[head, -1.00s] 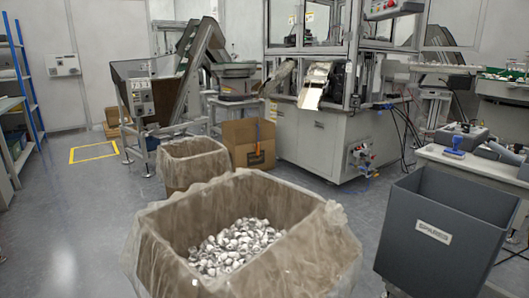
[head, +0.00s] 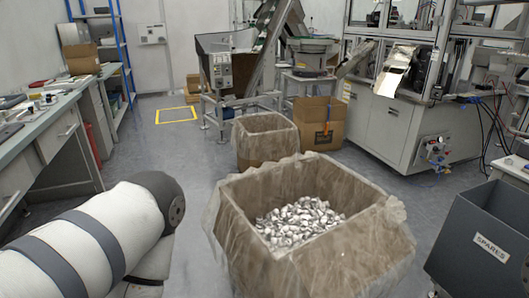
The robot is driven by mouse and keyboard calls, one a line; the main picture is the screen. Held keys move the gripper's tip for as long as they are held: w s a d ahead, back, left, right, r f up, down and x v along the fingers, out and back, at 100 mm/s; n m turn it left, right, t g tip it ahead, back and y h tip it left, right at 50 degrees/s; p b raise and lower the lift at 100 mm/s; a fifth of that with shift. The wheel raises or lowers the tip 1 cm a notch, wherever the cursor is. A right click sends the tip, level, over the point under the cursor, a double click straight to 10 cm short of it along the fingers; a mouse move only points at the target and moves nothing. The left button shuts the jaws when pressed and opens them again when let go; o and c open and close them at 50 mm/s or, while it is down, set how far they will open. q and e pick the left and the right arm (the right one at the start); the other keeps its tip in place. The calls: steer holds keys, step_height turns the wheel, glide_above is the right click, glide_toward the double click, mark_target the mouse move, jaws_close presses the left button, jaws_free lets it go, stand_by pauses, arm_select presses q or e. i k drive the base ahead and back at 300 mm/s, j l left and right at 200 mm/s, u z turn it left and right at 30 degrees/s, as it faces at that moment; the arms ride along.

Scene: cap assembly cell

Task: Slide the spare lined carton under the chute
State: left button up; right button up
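A lined carton (head: 257,158) with a clear plastic liner stands on the floor in mid-room; no contents are visible in it. A larger lined carton (head: 335,262) stands close in front of me, with many shiny metal caps (head: 298,219) inside and its liner folded over the rim. A bright metal chute (head: 397,76) slopes out of the front of the assembly machine. A brown carton (head: 325,133) with open flaps stands left of the machine, behind the small lined carton. Neither gripper is in view; only a white and grey part of my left arm shows at lower left.
A grey SPARES bin (head: 475,235) stands at lower right. A workbench (head: 58,118) runs along the left side. A hopper with an inclined conveyor (head: 268,50) stands at the back. Yellow floor tape (head: 177,115) marks a rectangle. Grey floor is clear between workbench and cartons.

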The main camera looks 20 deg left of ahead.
mark_target(257, 138)
steer(key=i+j+u, duration=0.3)
steer(key=j, duration=0.25)
steer(key=i+j+u, duration=0.3)
steer(key=i+j, duration=0.15)
steer(key=i+j+u, duration=0.15)
steer(key=i+j, duration=0.15)
steer(key=i, duration=0.4)
steer(key=i+j+u, duration=0.2)
steer(key=i, duration=0.55)
steer(key=i+j+u, duration=0.15)
steer(key=i, duration=0.55)
steer(key=i+z, duration=0.45)
steer(key=i+j+z, duration=0.2)
steer(key=z, duration=0.2)
steer(key=i+j+z, duration=0.3)
steer(key=z, duration=0.15)
steer(key=i+j+z, duration=0.65)
steer(key=z, duration=0.25)
steer(key=i+j+z, duration=0.15)
steer(key=j+z, duration=0.75)
steer(key=i+j+z, duration=0.4)
steer(key=i+j, duration=0.4)
